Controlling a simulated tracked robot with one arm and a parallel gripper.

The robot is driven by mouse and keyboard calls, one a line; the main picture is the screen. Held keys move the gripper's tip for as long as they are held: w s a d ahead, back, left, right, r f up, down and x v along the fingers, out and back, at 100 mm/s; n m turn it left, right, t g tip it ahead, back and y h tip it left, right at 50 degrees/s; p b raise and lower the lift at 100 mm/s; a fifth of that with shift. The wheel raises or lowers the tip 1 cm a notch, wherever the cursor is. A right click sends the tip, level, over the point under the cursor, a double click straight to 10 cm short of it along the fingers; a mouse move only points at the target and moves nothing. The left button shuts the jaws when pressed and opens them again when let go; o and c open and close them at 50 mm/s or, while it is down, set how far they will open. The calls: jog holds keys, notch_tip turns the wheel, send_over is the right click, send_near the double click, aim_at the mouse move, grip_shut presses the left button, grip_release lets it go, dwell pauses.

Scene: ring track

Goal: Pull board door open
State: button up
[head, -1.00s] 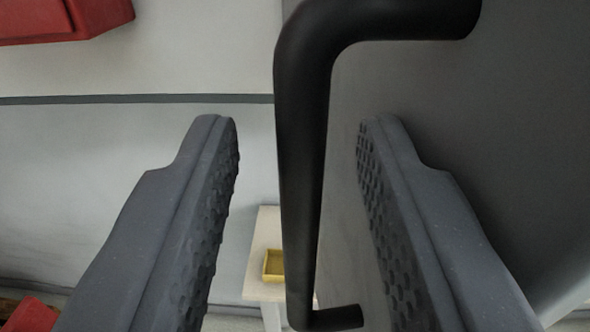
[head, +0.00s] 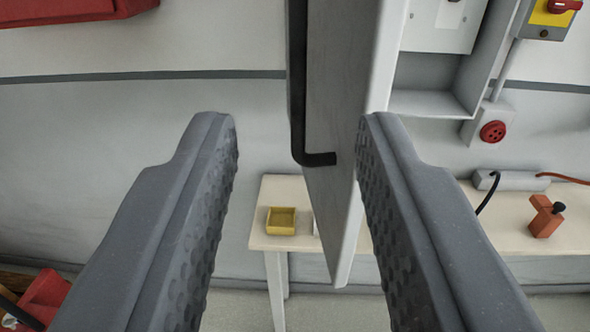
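The grey board door (head: 338,110) stands swung out from a wall-mounted cabinet, seen nearly edge-on in the upper middle. Its black bar handle (head: 298,95) runs down the door's left face and bends back to the door at the bottom. My gripper (head: 298,130) is open, with one textured finger on each side of the picture. The handle and door edge show between the fingers, farther ahead, and nothing is held. The cabinet interior (head: 430,80) shows to the right of the door; the top of the door is cut off.
A light wooden table (head: 350,240) stands below against the wall, with a yellow tray (head: 281,220), an orange tool (head: 545,216) and a power strip (head: 511,181). A red switch (head: 564,6) and red socket (head: 493,131) are at right. A red cabinet (head: 70,10) hangs upper left.

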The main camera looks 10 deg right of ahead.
jog(key=shift+s+a, duration=0.1)
jog(key=shift+s, duration=0.35)
